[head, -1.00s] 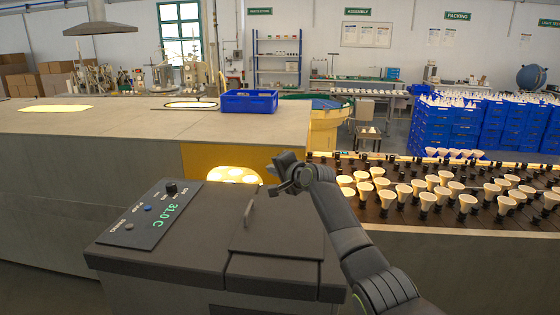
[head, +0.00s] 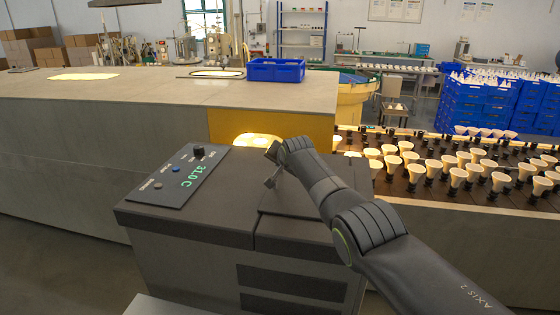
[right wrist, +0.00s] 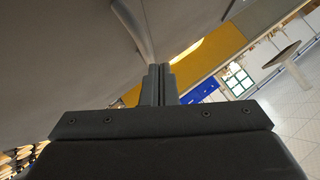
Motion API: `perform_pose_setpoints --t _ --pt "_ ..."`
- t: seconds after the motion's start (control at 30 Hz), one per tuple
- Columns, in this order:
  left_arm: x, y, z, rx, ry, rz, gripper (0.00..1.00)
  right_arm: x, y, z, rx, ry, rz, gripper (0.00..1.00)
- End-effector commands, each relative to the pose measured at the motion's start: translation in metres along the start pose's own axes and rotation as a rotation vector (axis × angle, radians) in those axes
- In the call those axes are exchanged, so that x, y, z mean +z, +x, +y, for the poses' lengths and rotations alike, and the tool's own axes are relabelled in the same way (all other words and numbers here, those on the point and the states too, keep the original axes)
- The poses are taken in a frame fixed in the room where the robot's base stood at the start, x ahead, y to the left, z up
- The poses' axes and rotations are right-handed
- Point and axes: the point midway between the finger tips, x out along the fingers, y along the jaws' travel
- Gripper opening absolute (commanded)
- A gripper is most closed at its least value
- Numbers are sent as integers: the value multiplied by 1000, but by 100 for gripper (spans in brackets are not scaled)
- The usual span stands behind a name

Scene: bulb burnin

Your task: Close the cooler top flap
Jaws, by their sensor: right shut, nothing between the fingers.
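The cooler (head: 190,222) is a dark grey box with a sloped control panel (head: 180,177) reading about 31.0 C in green. Its top flap (head: 290,200) is on the right part of the top and looks flat, level with the casing; my right arm covers part of it. A short upright handle (head: 271,182) stands on the flap's left side. My right gripper (head: 272,153) is shut and empty, just above and behind the handle. In the right wrist view the shut fingers (right wrist: 158,84) point toward a grey surface with a bar-like handle (right wrist: 134,28). My left gripper is out of view.
A grey counter (head: 110,105) with a blue crate (head: 276,70) stands behind the cooler. A lit yellow opening (head: 257,139) lies just beyond the flap. A conveyor (head: 420,195) of white bulbs runs to the right.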

Motion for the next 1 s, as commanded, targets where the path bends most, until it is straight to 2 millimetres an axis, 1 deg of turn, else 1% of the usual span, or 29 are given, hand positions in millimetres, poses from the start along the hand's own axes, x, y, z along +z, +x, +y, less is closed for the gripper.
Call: perform_pose_setpoints --t 0.03,0.2,0.77,0.87,1.0 --pt "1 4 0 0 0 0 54 3 3 3 0 0 0 0" --pt "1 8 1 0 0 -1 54 6 6 7 -1 1 0 0" --pt "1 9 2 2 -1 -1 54 13 9 11 5 4 -11 0" --pt "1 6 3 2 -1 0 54 11 8 10 5 4 -12 0" --pt "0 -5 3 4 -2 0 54 2 1 6 5 4 -11 0"
